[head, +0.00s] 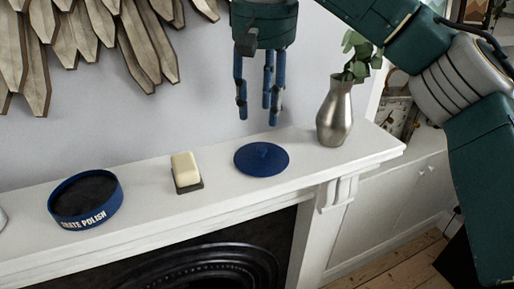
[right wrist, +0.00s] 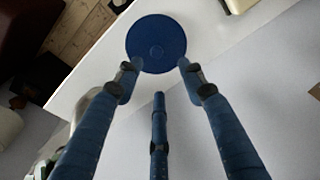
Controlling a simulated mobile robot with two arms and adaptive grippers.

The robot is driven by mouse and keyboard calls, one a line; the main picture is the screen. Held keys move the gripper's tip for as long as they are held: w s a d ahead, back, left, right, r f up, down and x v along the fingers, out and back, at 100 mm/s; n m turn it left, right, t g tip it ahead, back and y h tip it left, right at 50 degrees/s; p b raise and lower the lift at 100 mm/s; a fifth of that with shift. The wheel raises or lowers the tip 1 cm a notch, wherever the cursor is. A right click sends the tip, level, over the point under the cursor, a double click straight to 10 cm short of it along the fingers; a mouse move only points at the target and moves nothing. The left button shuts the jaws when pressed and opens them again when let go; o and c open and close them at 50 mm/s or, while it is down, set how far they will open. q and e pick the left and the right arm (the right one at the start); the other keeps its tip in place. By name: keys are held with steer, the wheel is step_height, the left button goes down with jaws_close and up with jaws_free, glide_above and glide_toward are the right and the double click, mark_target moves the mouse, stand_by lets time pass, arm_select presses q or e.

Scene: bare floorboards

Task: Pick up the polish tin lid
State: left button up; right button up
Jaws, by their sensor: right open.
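The open polish tin (head: 85,200) is blue with a dark inside and white lettering, and stands at the left of the mantelpiece. My right gripper (head: 257,108) hangs above the lid with its blue fingers pointing down. My left gripper is not in view.
A cream-topped brush or block (head: 186,171) sits between the tin and the lid. A silver vase (head: 335,115) with green leaves stands right of the lid. The mantelpiece (head: 225,200) has a front edge above a dark fireplace. Wooden wall decor (head: 90,35) hangs at upper left.

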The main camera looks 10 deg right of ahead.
mark_target(261, 148)
steer(key=f, duration=0.2)
steer(key=s+f, duration=0.1)
steer(key=shift+f, duration=0.4)
steer(key=f+p, duration=0.1)
steer(key=f, duration=0.1)
steer(key=w+f+p, duration=0.1)
steer(key=f, duration=0.2)
steer(key=shift+w+d+p, duration=0.15)
steer(key=shift+d+p, duration=0.05)
steer(key=shift+p, duration=0.1)
steer(key=shift+f, duration=0.15)
steer(key=shift+w, duration=0.1)
steer(key=c, duration=0.3)
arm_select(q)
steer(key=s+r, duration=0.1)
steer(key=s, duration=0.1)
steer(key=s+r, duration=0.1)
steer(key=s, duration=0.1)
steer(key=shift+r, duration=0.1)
arm_select(e)
jaws_close()
